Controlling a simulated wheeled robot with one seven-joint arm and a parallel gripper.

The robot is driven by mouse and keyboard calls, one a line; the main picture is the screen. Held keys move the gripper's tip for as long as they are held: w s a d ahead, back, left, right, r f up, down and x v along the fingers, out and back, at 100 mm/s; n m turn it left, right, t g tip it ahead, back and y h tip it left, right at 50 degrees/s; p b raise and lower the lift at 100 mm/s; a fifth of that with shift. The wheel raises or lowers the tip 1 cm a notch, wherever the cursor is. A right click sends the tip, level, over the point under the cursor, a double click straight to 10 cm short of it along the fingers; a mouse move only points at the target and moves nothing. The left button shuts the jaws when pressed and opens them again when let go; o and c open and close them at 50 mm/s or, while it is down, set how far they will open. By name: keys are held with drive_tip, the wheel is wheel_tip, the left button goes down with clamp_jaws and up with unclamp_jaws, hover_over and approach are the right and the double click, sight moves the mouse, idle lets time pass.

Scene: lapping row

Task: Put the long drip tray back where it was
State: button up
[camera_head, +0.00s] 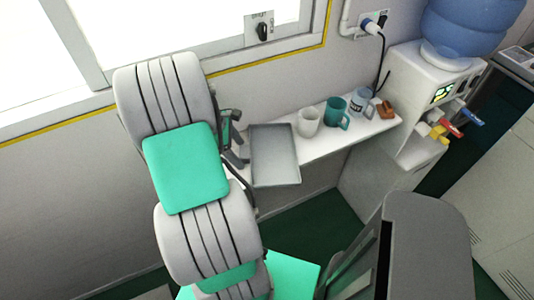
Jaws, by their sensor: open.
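The long drip tray (275,156) is a shallow grey rectangular tray with a raised rim. It appears to lie on the left part of the white wall shelf (322,148), with its long side running across the shelf. My gripper (238,151), dark and partly hidden behind my grey and green arm, is just left of the tray's left rim. It is open and the tray does not appear to be between its fingers. I cannot tell whether a finger touches the rim.
A white mug (308,122), a teal mug (336,113) and a grey-blue labelled mug (360,102) stand right of the tray. A small brown object (386,110) sits at the shelf's right end. A water dispenser (416,85) stands beyond, below a plugged socket (372,24).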

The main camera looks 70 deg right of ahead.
drive_tip(key=shift+c, duration=0.3)
drive_tip(key=c, duration=1.6)
